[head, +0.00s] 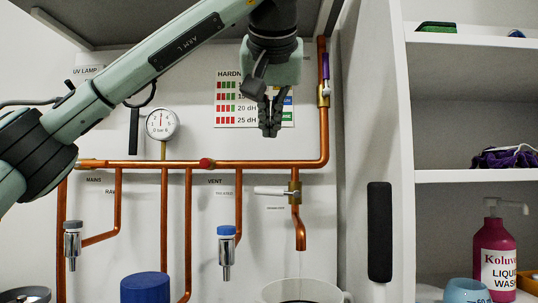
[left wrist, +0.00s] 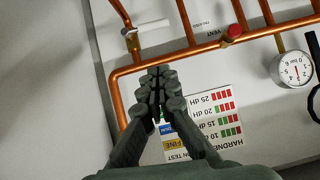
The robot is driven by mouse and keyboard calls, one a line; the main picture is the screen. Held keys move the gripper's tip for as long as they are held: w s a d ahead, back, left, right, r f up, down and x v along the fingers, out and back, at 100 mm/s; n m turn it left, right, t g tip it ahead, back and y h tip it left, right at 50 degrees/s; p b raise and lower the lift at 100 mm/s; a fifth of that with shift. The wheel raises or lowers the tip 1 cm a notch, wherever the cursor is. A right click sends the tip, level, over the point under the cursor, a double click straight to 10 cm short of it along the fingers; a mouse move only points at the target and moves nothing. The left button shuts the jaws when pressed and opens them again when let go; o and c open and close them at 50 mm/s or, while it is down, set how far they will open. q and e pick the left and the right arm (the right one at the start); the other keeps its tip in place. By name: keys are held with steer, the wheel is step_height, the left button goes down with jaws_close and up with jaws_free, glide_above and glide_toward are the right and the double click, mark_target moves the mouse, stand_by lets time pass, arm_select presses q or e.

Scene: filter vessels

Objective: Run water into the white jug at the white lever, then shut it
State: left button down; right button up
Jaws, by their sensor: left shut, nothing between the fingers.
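The white lever (head: 270,190) sticks out level to the left from a brass valve (head: 295,191), crosswise to the pipe. Below it a copper spout (head: 300,236) points down. A faint thin line shows under the spout; I cannot be sure it is water. The white jug (head: 346,296) stands below the spout, cut off by the bottom edge, its inside dark. My left gripper (head: 270,133) is shut and empty, pointing down above the lever and apart from it. In the left wrist view its fingertips (left wrist: 158,75) are together near the pipe, with the valve (left wrist: 131,40) beyond. My right gripper is out of view.
Copper pipes (head: 255,164) run along the wall, with a gauge (head: 161,124) and a red knob (head: 206,163). A purple-handled valve (head: 325,68) sits upper right. A black handle (head: 380,232) is on the panel right of the spout. A blue-capped fitting (head: 227,247) hangs left.

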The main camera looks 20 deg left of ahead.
arm_select(q)
glide_above(276, 192)
steer(key=s, duration=0.3)
step_height(276, 192, down, 6)
steer(key=shift+w+a+f, duration=0.15)
steer(key=shift+a+f, duration=0.05)
steer(key=shift+f, duration=0.35)
steer(key=shift+w+a+f, duration=0.1)
steer(key=shift+a+f, duration=0.15)
steer(key=shift+f, duration=0.35)
steer(key=shift+w+a+f, duration=0.15)
steer(key=shift+a+f, duration=0.05)
steer(key=shift+f, duration=0.35)
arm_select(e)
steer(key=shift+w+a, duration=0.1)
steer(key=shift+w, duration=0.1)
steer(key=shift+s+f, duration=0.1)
